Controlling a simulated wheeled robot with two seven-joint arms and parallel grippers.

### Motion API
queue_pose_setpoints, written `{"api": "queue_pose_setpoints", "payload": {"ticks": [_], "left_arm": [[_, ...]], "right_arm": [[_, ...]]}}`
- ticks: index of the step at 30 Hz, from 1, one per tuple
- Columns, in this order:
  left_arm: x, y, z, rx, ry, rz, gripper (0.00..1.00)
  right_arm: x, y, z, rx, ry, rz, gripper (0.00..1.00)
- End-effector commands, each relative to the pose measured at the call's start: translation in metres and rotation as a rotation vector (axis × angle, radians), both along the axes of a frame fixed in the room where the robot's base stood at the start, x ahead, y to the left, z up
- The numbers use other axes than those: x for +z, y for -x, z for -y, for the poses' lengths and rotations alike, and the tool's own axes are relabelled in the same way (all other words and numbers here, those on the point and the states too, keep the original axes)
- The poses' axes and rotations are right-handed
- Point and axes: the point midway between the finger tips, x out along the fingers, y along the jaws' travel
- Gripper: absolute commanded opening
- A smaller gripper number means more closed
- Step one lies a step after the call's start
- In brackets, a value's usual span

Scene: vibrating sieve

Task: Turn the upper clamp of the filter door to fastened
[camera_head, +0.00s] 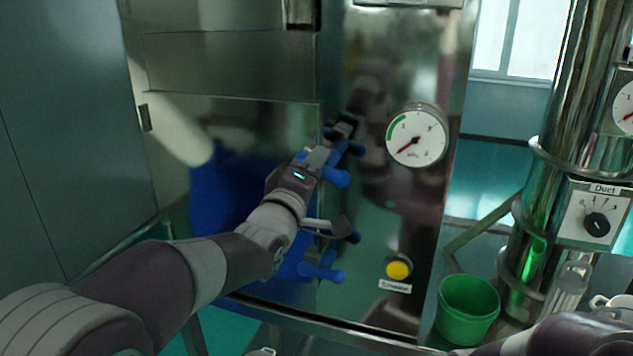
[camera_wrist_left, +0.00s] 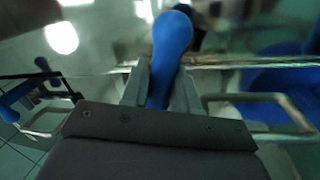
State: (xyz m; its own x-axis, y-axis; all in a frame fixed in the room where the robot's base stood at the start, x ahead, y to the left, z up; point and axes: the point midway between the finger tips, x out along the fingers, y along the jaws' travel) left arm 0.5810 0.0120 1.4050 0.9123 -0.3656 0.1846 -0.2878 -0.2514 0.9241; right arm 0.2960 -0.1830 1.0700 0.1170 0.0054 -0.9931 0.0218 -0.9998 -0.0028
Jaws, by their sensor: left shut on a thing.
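The filter door (camera_head: 215,115) is a shiny metal panel in the middle of the head view. The upper clamp (camera_head: 337,178) with its blue handle sits at the door's right edge. My left gripper (camera_head: 322,158) is at this clamp and partly covers it. In the left wrist view the blue handle (camera_wrist_left: 172,45) stands between the two fingers, which are shut on it. I cannot tell the clamp's exact angle because the gripper hides part of it. My right gripper is out of view.
A lower blue clamp (camera_head: 320,271) sits below on the same edge. To the right are a pressure gauge (camera_head: 416,135), a yellow button (camera_head: 398,269), a green bucket (camera_head: 467,308) and a duct dial (camera_head: 596,224). The shiny panel mirrors the arm and handles.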

Motion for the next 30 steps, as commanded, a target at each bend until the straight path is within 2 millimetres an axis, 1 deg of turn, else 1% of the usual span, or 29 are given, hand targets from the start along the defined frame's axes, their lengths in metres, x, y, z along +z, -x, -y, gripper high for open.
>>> {"api": "queue_pose_setpoints", "payload": {"ticks": [1,3,12,19,30], "left_arm": [[-0.009,0.0,0.0,0.0,0.034,-0.014,0.0],[-0.009,0.0,0.0,0.0,0.087,-0.032,0.0],[-0.009,0.0,-0.001,0.0,0.256,-0.087,0.0],[-0.009,0.0,-0.001,0.001,0.319,-0.111,0.0],[-0.008,-0.001,-0.001,0.002,0.338,-0.119,0.0]], "right_arm": [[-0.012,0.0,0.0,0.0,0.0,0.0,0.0],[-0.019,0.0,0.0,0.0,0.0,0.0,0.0],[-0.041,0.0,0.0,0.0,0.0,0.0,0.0],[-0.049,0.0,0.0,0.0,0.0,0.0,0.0],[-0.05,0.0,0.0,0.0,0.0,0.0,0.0]]}}
